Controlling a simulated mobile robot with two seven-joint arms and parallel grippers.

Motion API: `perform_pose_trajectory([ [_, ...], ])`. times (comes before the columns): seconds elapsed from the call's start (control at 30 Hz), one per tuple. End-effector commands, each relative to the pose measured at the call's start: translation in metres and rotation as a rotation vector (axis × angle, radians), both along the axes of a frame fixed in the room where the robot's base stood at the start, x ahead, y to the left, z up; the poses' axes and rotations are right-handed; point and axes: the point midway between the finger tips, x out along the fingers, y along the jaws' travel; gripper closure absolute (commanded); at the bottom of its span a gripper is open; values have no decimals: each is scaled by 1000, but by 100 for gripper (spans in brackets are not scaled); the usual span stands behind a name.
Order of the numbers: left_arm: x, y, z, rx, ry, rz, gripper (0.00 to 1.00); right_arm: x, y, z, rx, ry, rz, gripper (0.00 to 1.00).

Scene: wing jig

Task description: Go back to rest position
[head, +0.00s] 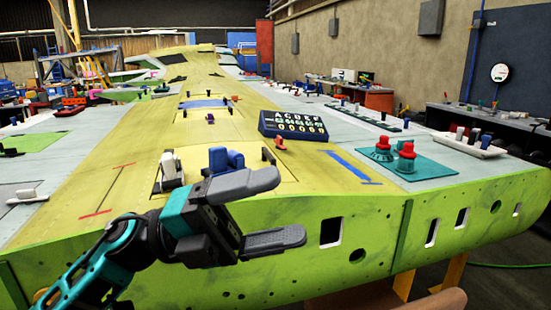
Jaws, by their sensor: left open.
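My left gripper (278,212) is in the head view, in front of the near edge of the yellow-green wing panel (130,185). Its two grey fingers are spread apart, one above the other, and nothing is between them. The teal and black arm comes in from the lower left. The upper finger overlaps the near edge of the wing in the picture. My right gripper does not show.
Just behind the gripper are a blue part (226,160) and a white part (171,169). A dark box with white knobs (292,124) and two red-topped pieces (404,157) on a green plate (425,165) stand right. The wing's green front face (380,235) has cutouts.

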Motion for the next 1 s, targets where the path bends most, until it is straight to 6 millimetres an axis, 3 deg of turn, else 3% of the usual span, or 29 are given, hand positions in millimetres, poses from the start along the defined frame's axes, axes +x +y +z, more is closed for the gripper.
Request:
perform_pose_trajectory([
  [0.17, 41, 24, -36, -262, 396, 190, 17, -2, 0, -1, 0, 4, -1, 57],
  [0.27, 63, 45, -73, -376, 627, 318, 17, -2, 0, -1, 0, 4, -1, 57],
  [0.47, 79, 94, -188, -535, 1113, 608, 17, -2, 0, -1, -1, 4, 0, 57],
  [0.57, 65, 118, -259, -578, 1364, 761, 17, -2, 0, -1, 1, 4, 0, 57],
  [0.7, 22, 144, -349, -599, 1680, 957, 17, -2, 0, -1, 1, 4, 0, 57],
  [0.83, -25, 159, -407, -591, 1902, 1089, 17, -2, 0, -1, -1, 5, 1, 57],
  [1.0, -65, 167, -444, -576, 2057, 1178, 17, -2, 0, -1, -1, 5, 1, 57],
])
